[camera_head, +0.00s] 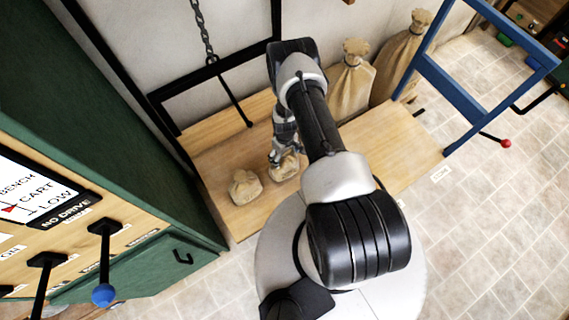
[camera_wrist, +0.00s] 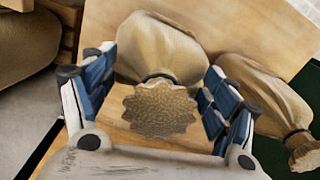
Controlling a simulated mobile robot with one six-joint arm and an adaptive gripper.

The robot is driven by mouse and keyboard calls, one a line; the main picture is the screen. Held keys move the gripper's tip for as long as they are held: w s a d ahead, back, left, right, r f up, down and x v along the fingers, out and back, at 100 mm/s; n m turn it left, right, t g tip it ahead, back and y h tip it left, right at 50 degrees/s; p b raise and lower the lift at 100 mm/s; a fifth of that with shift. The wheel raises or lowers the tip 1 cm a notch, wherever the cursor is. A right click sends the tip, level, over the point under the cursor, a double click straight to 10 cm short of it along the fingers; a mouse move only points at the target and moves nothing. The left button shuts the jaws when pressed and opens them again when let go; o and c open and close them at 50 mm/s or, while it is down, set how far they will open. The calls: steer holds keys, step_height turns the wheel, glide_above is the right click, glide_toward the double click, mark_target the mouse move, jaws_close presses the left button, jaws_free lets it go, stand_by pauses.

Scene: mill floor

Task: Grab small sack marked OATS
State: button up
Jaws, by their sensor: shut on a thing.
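Two small tan sacks with tied, ruffled tops stand on a wooden platform (camera_head: 395,165). In the head view my gripper (camera_head: 280,155) reaches down onto the right-hand small sack (camera_head: 287,168). In the wrist view this sack (camera_wrist: 160,45) lies between the blue finger pads of my gripper (camera_wrist: 158,82), which is shut on its neck. The other small sack (camera_head: 245,187) stands apart to the left in the head view. It shows at the right in the wrist view (camera_wrist: 262,98), close beside one finger. No marking is readable on either small sack.
Two large sacks (camera_head: 350,82) (camera_head: 398,62) stand at the back of the platform. A green cabinet (camera_head: 95,120) with levers stands at the left, and a blue frame (camera_head: 460,90) at the right. A chain (camera_head: 203,35) hangs behind. The platform's right part is clear.

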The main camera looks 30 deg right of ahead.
steer(key=c, duration=0.8)
